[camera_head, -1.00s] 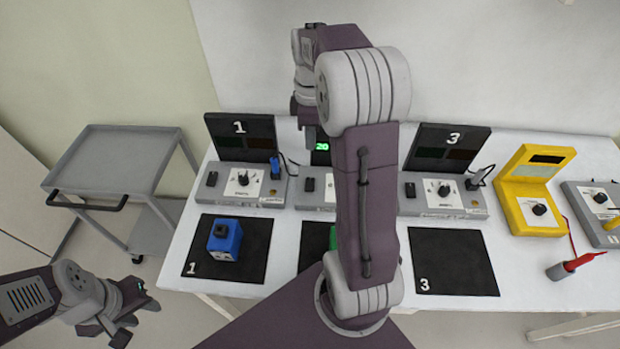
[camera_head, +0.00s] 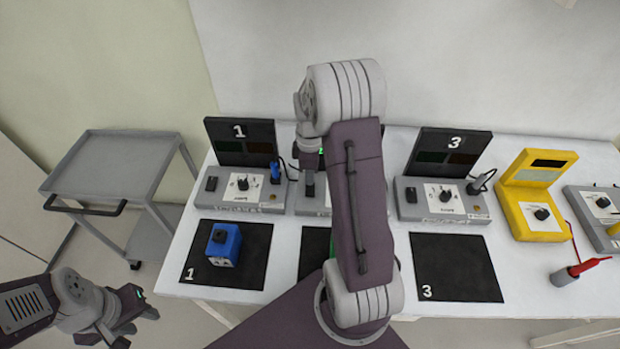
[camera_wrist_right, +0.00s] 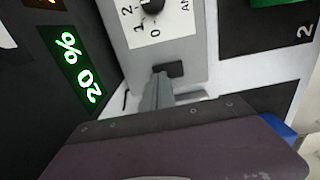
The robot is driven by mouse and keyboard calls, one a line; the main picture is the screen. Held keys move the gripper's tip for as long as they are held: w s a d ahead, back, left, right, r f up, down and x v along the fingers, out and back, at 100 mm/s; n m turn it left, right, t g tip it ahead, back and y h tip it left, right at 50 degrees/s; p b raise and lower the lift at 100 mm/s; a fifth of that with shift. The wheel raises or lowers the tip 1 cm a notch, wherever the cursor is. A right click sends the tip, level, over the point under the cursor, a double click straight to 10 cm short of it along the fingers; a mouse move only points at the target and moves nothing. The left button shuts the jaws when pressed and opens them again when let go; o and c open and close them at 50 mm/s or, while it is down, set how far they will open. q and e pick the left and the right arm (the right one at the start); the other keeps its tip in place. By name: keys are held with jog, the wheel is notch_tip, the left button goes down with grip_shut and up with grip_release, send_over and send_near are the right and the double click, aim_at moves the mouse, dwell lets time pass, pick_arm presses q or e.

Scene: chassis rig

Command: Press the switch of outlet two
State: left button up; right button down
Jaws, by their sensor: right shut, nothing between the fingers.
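Outlet two (camera_head: 311,206) is the middle grey box on the table, mostly hidden behind my right arm in the head view. In the right wrist view its face shows a dial (camera_wrist_right: 152,5) and a dark switch (camera_wrist_right: 170,69). My right gripper (camera_wrist_right: 160,82) is shut and empty, its tips right at the switch; I cannot tell whether they touch it. In the head view the right gripper (camera_head: 309,192) points down over the box's left end. A screen (camera_wrist_right: 78,68) reads a green 20 %. My left gripper (camera_head: 142,318) is low at the left, away from the table; its opening is unclear.
Outlet one (camera_head: 240,188) and outlet three (camera_head: 440,198) stand on either side. A blue block (camera_head: 224,245) sits on mat 1 (camera_head: 255,272); mat 3 (camera_head: 455,266) is empty. A yellow device (camera_head: 533,203) stands at the right. A grey cart (camera_head: 105,165) stands left of the table.

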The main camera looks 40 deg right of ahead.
jog(key=shift+f, duration=0.6)
jog(key=shift+f, duration=0.1)
jog(key=shift+s+a, duration=0.1)
jog(key=shift+s, duration=0.05)
jog(key=shift+s+a+r, duration=0.25)
jog(key=shift+s+a, duration=0.15)
jog(key=shift+s, duration=0.05)
